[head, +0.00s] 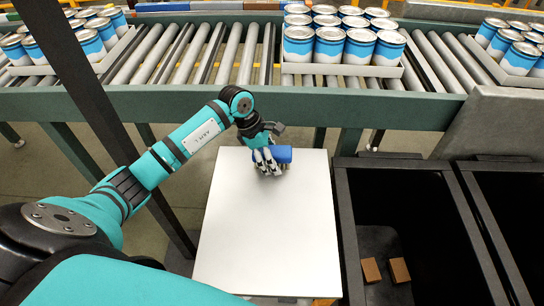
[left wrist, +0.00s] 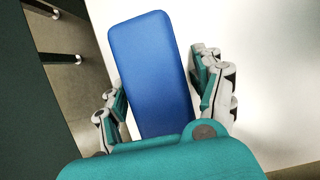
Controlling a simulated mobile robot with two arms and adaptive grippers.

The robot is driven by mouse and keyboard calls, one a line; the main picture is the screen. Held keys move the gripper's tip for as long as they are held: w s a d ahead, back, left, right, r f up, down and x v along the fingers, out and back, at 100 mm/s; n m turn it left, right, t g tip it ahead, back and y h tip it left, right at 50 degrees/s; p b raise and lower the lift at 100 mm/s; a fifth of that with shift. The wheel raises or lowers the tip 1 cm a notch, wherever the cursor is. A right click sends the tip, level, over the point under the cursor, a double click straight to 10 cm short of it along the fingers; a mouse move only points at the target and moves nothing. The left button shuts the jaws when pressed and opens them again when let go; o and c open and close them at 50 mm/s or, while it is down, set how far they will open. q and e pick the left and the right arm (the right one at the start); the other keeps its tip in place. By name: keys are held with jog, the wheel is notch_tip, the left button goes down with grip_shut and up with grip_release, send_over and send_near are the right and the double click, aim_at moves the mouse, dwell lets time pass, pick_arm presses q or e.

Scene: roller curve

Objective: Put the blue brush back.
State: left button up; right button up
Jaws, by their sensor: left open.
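The blue brush (head: 284,155) is at the far part of the white tabletop (head: 262,230) in the head view, partly hidden by my left gripper (head: 268,165). In the left wrist view the blue back of the brush (left wrist: 160,70) fills the middle, slightly tilted. The fingers of my left gripper (left wrist: 163,100) stand open on either side of it. The fingers look very close to its sides; I cannot tell whether they touch. The underside of the brush is hidden. My right gripper is not in view.
A roller conveyor (head: 240,60) runs behind the table, carrying trays of blue-and-white cans (head: 345,40). Dark open bins (head: 410,200) stand right of the table, with two brown blocks (head: 385,270) low in one. A dark post (head: 80,85) rises at left. The near tabletop is clear.

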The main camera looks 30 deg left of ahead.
pick_arm(q)
jog(key=shift+r+p, duration=0.35)
jog(key=shift+r, duration=0.1)
jog(key=b+v, duration=0.1)
jog(key=v, duration=0.9)
jog(key=shift+a+r+b, duration=0.25)
jog(key=shift+b, duration=0.15)
jog(key=shift+s+a+r, duration=0.15)
jog(key=shift+s+r, duration=0.05)
jog(key=shift+r, duration=0.3)
